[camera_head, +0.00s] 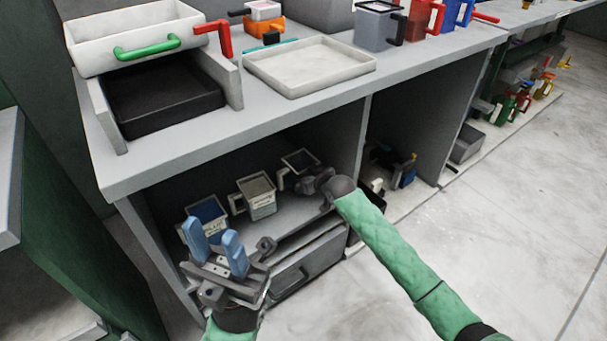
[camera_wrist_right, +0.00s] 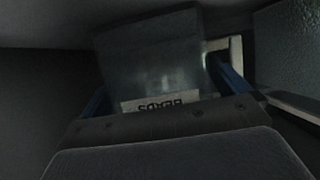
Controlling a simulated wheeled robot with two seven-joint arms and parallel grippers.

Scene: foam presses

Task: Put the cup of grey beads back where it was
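Three labelled cups with pale handles are in a row on the lower shelf in the head view: a blue-filled one (camera_head: 207,211), a grey-brown-filled one (camera_head: 257,194) and a dark-topped one (camera_head: 301,160) at the right end. My right gripper (camera_head: 298,178) reaches in at this right-end cup. In the right wrist view, a grey cup (camera_wrist_right: 155,60) sits between its blue fingers, which look closed on its sides. My left gripper (camera_head: 218,246) is open and empty before the shelf.
The counter above carries a white bin with a green handle (camera_head: 135,42), a black tray (camera_head: 163,98), a shallow pale tray (camera_head: 308,66) and several coloured cups. A drawer (camera_head: 308,266) lies under the shelf. The divider (camera_head: 362,140) stands close right of my right gripper.

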